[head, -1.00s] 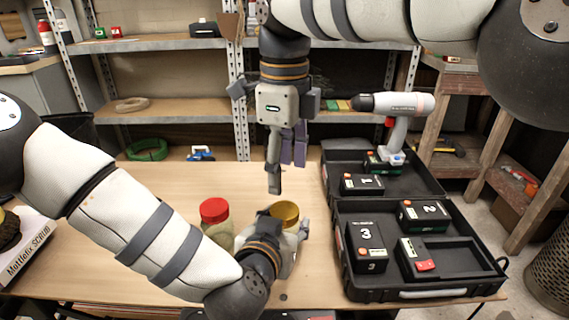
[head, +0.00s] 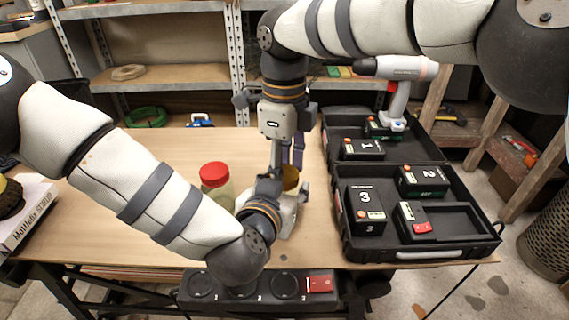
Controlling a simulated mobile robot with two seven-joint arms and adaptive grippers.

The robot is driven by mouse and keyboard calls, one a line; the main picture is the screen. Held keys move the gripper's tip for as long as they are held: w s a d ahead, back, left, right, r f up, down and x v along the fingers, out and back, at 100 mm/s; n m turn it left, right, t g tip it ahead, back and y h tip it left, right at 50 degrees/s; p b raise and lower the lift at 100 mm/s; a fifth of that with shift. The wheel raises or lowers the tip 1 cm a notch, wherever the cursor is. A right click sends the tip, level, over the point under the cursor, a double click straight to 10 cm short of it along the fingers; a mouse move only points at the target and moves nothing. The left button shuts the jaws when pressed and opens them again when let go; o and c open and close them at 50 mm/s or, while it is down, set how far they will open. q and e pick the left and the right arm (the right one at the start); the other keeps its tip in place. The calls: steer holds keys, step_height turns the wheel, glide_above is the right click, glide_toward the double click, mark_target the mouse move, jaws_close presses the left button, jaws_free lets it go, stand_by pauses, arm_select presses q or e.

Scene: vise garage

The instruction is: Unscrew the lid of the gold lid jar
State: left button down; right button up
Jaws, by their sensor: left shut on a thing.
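The gold lid jar stands on the wooden bench, and its gold lid (head: 291,178) shows in the head view. Its lower body is mostly hidden by my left gripper (head: 287,207), which is low at the jar and shut on it. My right gripper (head: 286,160) points down from above with its fingers apart. One finger hangs in front of the lid's left part and the other is behind it. Whether they touch the lid cannot be told.
A red-lidded jar (head: 216,178) stands close to the left. An open black case (head: 410,250) with numbered battery packs and a drill (head: 398,75) lies on the right.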

steer(key=shift+c, duration=0.7)
steer(key=n, duration=1)
steer(key=shift+w, duration=0.1)
steer(key=o, duration=1.3)
